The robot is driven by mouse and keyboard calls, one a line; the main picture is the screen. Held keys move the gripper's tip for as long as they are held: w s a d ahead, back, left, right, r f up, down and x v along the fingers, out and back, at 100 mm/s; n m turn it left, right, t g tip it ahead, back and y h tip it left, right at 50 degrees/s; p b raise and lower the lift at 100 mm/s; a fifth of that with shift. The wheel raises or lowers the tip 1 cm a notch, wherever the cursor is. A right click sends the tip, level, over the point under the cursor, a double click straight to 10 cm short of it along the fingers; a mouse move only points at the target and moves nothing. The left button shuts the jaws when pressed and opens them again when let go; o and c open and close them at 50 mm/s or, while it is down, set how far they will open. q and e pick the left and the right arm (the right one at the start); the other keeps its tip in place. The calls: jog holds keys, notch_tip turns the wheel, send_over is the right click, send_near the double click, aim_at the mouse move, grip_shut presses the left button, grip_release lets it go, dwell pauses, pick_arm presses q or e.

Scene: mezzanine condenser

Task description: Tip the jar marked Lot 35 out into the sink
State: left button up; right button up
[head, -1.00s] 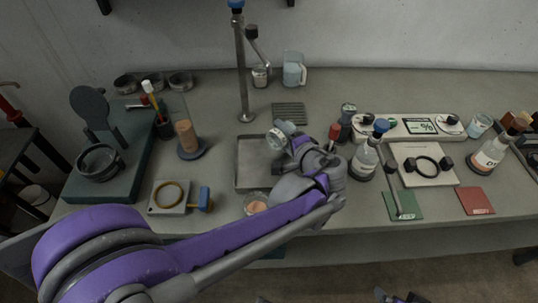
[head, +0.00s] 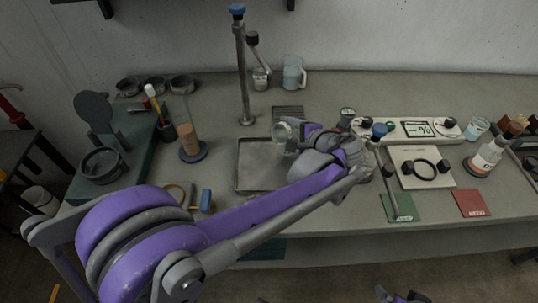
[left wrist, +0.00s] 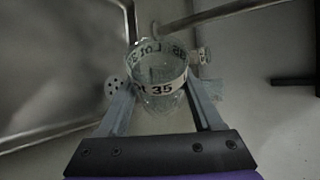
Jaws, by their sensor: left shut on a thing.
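The clear glass jar marked Lot 35 (head: 285,134) is held above the back right part of the metal sink (head: 255,178). It lies tilted, with its round end facing left in the head view. My left gripper (head: 301,138) is shut on it. I cannot tell if anything is left inside. Small grey parts at the bottom edge of the head view may be my right gripper (head: 398,296).
A tall tap (head: 242,75) stands behind the sink, near a grated plate (head: 288,112) and a pale jug (head: 293,73).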

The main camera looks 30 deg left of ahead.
pick_arm(q)
jog(key=shift+m+g, duration=0.8)
jog(key=shift+g, duration=0.1)
jog(key=r+p, duration=0.2)
jog(key=r, duration=0.2)
jog(key=shift+w, duration=0.2)
jog(key=shift+w+d+r+m+g+y, duration=0.1)
jog(key=shift+r+m+g+y, duration=0.3)
jog(key=shift+m+g, duration=0.25)
jog(key=shift+w+d+r+m+g, duration=0.15)
jog(key=shift+w+r+m+g, duration=0.3)
jog(key=shift+w+m+g, duration=0.15)
jog(key=shift+w+d+r+m+g+y+p, duration=0.15)
jog(key=shift+w+r+m+g+y+p, duration=0.15)
jog(key=shift+w+r+m+g, duration=0.25)
jog(key=shift+w+f+m+g+b, duration=0.3)
jog(key=shift+w+f, duration=0.05)
jog(key=shift+f, duration=0.1)
jog(key=shift+w+d+f+y, duration=0.1)
jog(key=shift+w+f+y, duration=0.05)
jog(key=shift+w+y, duration=0.15)
jog(key=shift+w+d+r+m+g+y, duration=0.1)
jog(key=shift+w+r+m+g+y, duration=0.3)
jog(key=shift+m+g, duration=0.5)
pick_arm(e)
jog(key=shift+w+r, duration=0.2)
jog(key=shift+r, duration=0.6)
jog(key=shift+w+r, duration=0.2)
jog(key=shift+r, duration=0.55)
